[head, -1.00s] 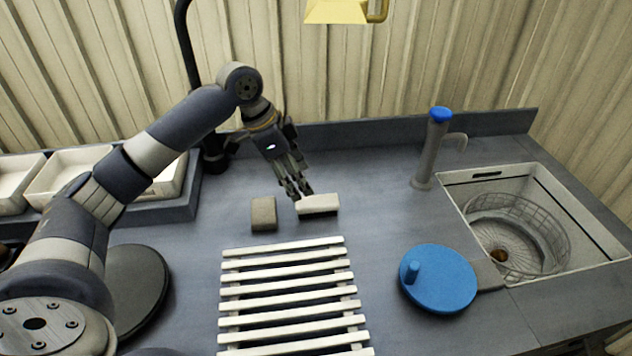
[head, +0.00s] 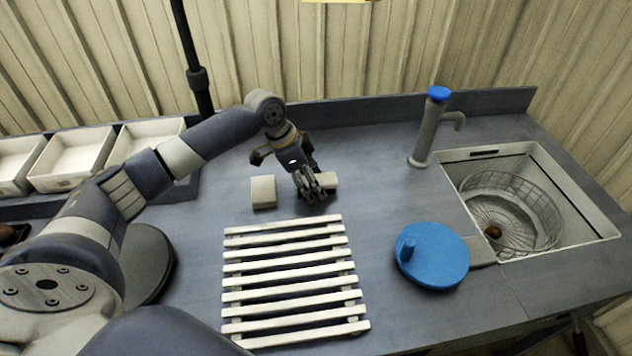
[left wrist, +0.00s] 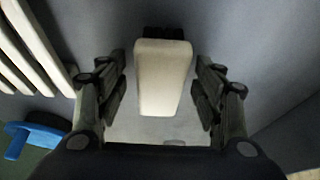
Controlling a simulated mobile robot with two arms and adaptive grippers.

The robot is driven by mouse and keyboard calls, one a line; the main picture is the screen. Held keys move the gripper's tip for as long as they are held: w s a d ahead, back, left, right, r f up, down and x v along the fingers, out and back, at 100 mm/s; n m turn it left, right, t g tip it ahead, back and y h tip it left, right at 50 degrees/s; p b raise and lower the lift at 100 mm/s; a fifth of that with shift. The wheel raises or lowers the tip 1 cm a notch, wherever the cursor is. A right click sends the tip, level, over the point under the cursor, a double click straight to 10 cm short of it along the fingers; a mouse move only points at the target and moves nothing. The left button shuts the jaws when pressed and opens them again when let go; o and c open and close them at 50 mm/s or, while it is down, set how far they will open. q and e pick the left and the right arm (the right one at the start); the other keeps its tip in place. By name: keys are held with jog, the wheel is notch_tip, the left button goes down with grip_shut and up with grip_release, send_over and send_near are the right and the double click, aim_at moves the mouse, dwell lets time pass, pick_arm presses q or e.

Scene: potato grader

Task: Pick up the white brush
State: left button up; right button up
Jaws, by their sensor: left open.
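The white brush (head: 328,180) is a small pale block on the grey counter, behind the slatted rack. Its left part is hidden by my left gripper in the head view. My left gripper (head: 316,192) is open and low over the counter at the brush. In the left wrist view the brush (left wrist: 163,75) lies between the two open fingers (left wrist: 160,95), with a gap on each side. A dark strip shows at its far end. My right gripper is not in view.
A beige block (head: 263,191) lies just left of the brush. A white slatted rack (head: 290,267) lies in front. A blue disc with a handle (head: 433,258), a blue-topped tap (head: 430,128) and a sink (head: 600,222) holding a wire basket (head: 535,240) are to the right. White trays (head: 75,157) stand left.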

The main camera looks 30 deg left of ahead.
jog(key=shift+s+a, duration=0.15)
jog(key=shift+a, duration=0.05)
pick_arm(q)
jog(key=shift+c, duration=1.4)
jog(key=c, duration=0.9)
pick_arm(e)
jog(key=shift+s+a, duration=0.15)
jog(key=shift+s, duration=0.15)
pick_arm(q)
jog(key=shift+r, duration=0.15)
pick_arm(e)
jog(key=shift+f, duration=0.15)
